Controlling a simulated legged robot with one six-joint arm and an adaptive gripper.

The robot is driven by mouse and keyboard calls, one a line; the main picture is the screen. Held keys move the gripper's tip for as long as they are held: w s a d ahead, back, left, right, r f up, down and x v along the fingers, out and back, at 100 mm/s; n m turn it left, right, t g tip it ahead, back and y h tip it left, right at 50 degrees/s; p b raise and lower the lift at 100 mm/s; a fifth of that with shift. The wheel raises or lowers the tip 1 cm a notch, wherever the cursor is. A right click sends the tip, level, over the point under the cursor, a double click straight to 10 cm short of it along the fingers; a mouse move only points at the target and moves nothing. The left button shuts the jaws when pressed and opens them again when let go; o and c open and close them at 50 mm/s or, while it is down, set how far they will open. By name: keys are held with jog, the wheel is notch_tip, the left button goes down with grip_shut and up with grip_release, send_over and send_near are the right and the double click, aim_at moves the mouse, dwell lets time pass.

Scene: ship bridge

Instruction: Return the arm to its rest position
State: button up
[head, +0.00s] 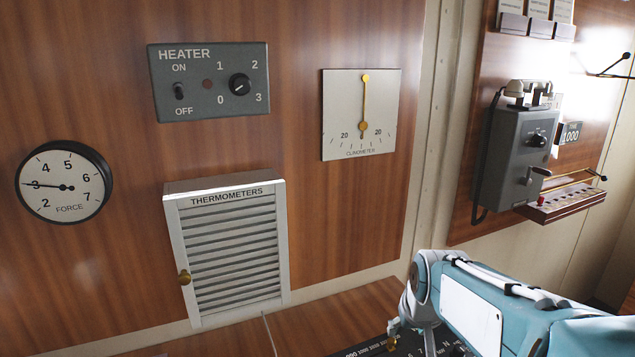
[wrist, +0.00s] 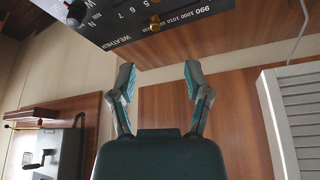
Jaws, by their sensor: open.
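My arm (head: 490,305), blue and white, reaches in from the lower right of the head view, its near bend in front of the wall. My gripper (wrist: 158,80) shows in the wrist view with its two fingers wide apart and nothing between them. In the head view I cannot clearly make out its fingertips. The wrist view is turned over, with a dark weather panel (wrist: 185,22) with brass knobs at its top, beyond the fingertips and apart from them. Part of this panel also shows at the bottom of the head view, partly behind my arm.
On the wood wall are a heater panel (head: 208,102), a force gauge (head: 62,200), a clinometer (head: 345,140) and a louvred thermometers box (head: 232,250). A grey wall telephone (head: 507,165) and a small red-brown shelf (head: 565,203) stick out at the right, above my arm.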

jog(key=s+a+r, duration=0.1)
jog(key=s+r, duration=0.1)
jog(key=s, duration=1.6)
jog(key=shift+a+t, duration=0.3)
jog(key=shift+t, duration=0.1)
jog(key=shift+r, duration=0.1)
dwell(2.8)
